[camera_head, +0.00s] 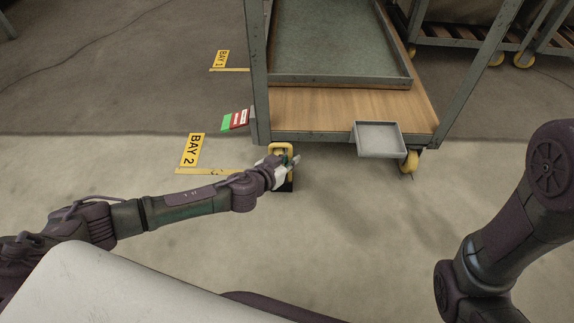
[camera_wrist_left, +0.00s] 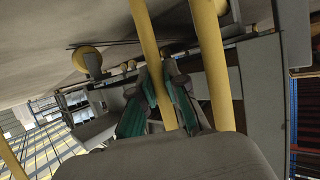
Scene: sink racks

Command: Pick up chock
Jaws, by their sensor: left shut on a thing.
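The chock has a yellow loop handle (camera_head: 281,147) and a dark base (camera_head: 286,187). It is at the cart's front left corner, partly hidden by my gripper. My left gripper (camera_head: 289,167) is shut on the chock's yellow handle. In the left wrist view, the teal-padded fingers (camera_wrist_left: 160,102) close around one yellow bar of the chock (camera_wrist_left: 151,50), and a second yellow bar stands to the right. I cannot tell whether the base touches the floor. My right gripper is out of view; only part of my right arm shows.
A grey cart (camera_head: 345,137) with a wooden deck stands just behind the chock. A small grey tray (camera_head: 379,139) juts from its front, above a yellow caster (camera_head: 409,161). A BAY 2 sign (camera_head: 190,150) lies on the floor to the left. Floor in front is clear.

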